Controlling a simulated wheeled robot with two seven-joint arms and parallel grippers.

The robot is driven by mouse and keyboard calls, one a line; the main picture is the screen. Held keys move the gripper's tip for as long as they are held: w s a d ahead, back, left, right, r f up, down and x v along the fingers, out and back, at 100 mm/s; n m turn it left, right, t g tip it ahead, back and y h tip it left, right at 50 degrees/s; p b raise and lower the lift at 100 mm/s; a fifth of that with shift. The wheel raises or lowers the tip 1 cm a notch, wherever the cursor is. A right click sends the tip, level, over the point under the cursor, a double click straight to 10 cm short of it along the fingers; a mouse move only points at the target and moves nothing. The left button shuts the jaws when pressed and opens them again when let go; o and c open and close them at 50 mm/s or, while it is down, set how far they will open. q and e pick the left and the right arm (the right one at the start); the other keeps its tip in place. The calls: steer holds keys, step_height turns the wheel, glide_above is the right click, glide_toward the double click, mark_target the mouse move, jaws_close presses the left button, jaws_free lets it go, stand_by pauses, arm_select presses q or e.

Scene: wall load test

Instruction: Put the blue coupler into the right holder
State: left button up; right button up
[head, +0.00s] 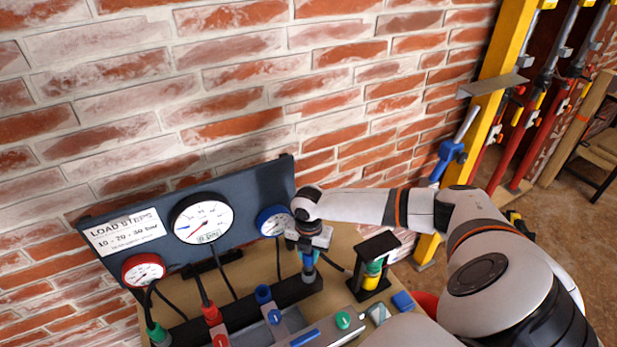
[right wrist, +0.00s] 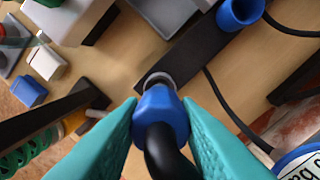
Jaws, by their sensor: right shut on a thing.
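The blue coupler (right wrist: 160,110), with a black hose on its near end, is between the teal fingers of my right gripper (right wrist: 160,135), which is shut on it. In the head view my right gripper (head: 309,268) is over the right end of the dark holder bar (head: 297,292). In the right wrist view a metal ring (right wrist: 160,79) shows just beyond the coupler, against the bar (right wrist: 190,55). I cannot tell whether the coupler is seated or just above the bar. The gripper and coupler hide the right holder. My left gripper is not in view.
A gauge panel (head: 254,190) stands behind, against the brick wall. A black stand (head: 377,250) is close on the right.

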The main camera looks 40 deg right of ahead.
steer(key=shift+p, duration=0.3)
steer(key=shift+f, duration=0.15)
stand_by(0.7)
steer(key=shift+f+b, duration=0.3)
steer(key=shift+f, duration=0.1)
steer(key=shift+f, duration=0.25)
steer(key=shift+f+b, duration=0.35)
steer(key=shift+f, duration=0.1)
steer(key=shift+f, duration=0.25)
stand_by(0.6)
steer(key=shift+f+b, duration=0.35)
steer(key=shift+f, duration=0.1)
steer(key=shift+f, duration=0.1)
stand_by(0.4)
